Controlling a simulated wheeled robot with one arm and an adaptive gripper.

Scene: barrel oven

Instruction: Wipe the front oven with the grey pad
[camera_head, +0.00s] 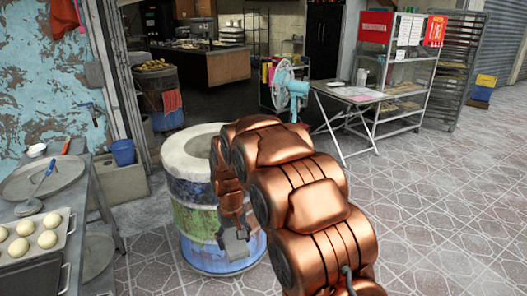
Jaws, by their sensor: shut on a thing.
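The front oven (182,190) is a barrel with a pale, thick rim on top and worn bands of blue, green and white on its side. It stands on the paved floor in the middle of the view, left of my copper-coloured arm. My gripper (228,232) hangs in front of the oven's lower right side. It is shut on the grey pad (237,248), a small grey block seen against the oven's blue lower band. I cannot tell whether the pad touches the oven. My arm hides the oven's right edge.
At left is a metal table (82,215) with a tray of dough balls (46,241), a round pan (25,184) and a ladle. A blue bucket (123,152) stands behind it. A second barrel (157,88) and a folding table (345,93) are farther back. Paved floor at right is clear.

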